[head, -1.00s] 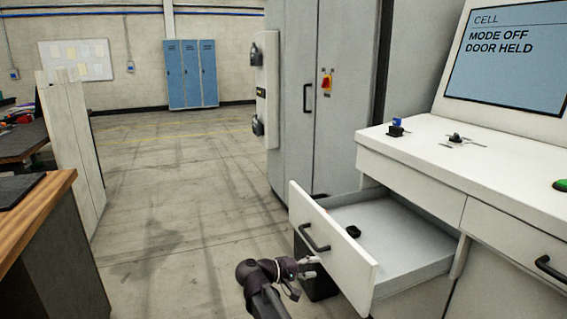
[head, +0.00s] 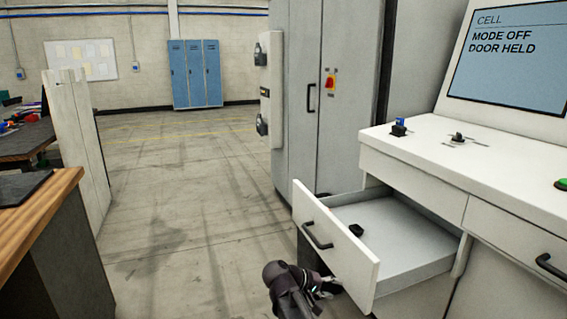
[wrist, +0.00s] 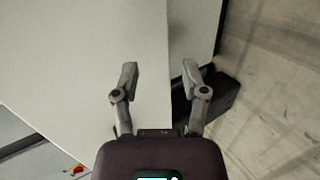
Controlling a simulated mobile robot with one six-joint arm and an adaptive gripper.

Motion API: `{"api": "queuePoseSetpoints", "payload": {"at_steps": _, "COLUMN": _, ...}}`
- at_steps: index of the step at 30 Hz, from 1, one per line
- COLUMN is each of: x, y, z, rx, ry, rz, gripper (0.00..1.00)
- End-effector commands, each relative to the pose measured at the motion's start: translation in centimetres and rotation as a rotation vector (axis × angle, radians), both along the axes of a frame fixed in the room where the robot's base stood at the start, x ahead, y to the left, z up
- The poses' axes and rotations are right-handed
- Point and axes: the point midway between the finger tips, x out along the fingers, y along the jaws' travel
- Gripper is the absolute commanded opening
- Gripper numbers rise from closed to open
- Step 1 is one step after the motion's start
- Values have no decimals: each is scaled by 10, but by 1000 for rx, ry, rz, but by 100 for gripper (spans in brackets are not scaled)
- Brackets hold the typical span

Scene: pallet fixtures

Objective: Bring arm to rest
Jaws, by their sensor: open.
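My gripper (head: 328,287) is low in the head view, in front of the open drawer's face and to the left of its lower corner. In the wrist view my gripper (wrist: 158,78) shows two fingers spread apart with nothing between them. A pale flat panel (wrist: 90,60) fills much of the wrist view behind the fingers. The open drawer (head: 410,262) of the white console holds a small black object (head: 357,230). I cannot tell whether the gripper touches the drawer front.
A wooden-topped bench (head: 40,210) stands left. The floor (head: 180,200) between is clear.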

Motion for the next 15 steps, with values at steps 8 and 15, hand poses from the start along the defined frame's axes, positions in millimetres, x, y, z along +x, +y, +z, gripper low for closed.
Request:
{"api": "queuePoseSetpoints", "payload": {"at_steps": 8, "x": -38, "y": -30, "z": -45, "rx": 299, "ry": 76, "rz": -85, "gripper": 57}}
{"api": "queuePoseSetpoints", "payload": {"at_steps": 15, "x": -70, "y": -37, "z": -74, "rx": 576, "ry": 117, "rz": -156, "gripper": 57}}
